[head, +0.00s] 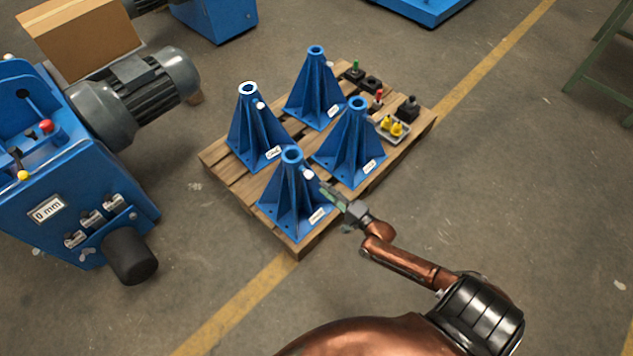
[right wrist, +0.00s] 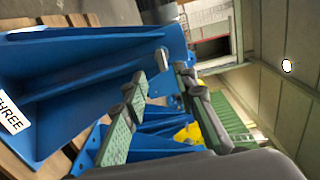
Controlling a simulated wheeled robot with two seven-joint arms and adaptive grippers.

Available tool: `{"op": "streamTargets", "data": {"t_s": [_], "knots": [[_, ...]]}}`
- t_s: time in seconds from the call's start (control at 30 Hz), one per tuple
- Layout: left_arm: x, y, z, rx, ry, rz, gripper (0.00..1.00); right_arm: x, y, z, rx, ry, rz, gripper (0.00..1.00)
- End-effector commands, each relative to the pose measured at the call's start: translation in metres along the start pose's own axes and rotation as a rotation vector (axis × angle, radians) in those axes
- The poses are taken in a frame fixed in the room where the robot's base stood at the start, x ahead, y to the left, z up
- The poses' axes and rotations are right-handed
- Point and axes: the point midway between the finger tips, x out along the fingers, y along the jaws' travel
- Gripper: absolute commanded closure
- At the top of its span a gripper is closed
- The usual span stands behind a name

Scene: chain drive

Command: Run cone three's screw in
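Cone three (head: 280,207) is the nearest of the blue cones on the pallet; its THREE label shows in the right wrist view, where the cone (right wrist: 85,75) lies sideways. Its screw (head: 308,174) shows as a pale knob high on the cone's right side; in the right wrist view the grey screw head (right wrist: 162,58) sticks out of the blue wall. My right gripper (head: 326,189) is beside this cone, just below and right of the screw. Its green-padded fingers (right wrist: 161,76) are apart with nothing between them, the screw head just beyond their tips. My left gripper is out of view.
The pallet (head: 212,158) carries other blue cones (head: 347,145) close behind, and small knobs and a tray with yellow pieces (head: 397,130) at its right. A blue machine (head: 85,190) with a motor stands at left. The floor right of the pallet is clear.

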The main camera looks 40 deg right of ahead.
Motion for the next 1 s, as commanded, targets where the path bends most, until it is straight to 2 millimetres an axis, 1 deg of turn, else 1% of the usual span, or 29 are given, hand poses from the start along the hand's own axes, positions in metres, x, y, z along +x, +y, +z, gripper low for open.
{"op": "streamTargets", "data": {"t_s": [0.03, 0.1, 0.23, 0.37, 0.87, 0.93, 0.97, 1.0], "knots": [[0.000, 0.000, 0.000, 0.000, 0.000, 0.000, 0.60, -0.009, 0.000, 0.000, 0.000, 0.000, 0.001, 0.74], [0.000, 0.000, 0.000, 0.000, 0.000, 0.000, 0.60, -0.018, 0.000, 0.000, 0.000, 0.000, 0.000, 0.74], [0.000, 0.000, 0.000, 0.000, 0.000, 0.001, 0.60, -0.028, 0.000, 0.000, 0.000, 0.000, -0.001, 0.74], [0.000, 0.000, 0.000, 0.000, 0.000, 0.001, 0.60, -0.031, 0.000, 0.000, 0.000, 0.000, -0.001, 0.74], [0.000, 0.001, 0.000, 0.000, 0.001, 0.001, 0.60, -0.030, 0.000, 0.000, 0.000, 0.000, 0.000, 0.74], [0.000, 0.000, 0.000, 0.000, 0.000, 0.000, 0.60, -0.032, 0.003, 0.003, -0.008, -0.003, 0.010, 0.74], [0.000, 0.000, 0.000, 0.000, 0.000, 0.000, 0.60, -0.034, 0.007, 0.006, -0.018, -0.007, 0.023, 0.74], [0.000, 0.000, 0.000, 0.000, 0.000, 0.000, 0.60, -0.038, 0.015, 0.012, -0.038, -0.016, 0.048, 0.74]]}}
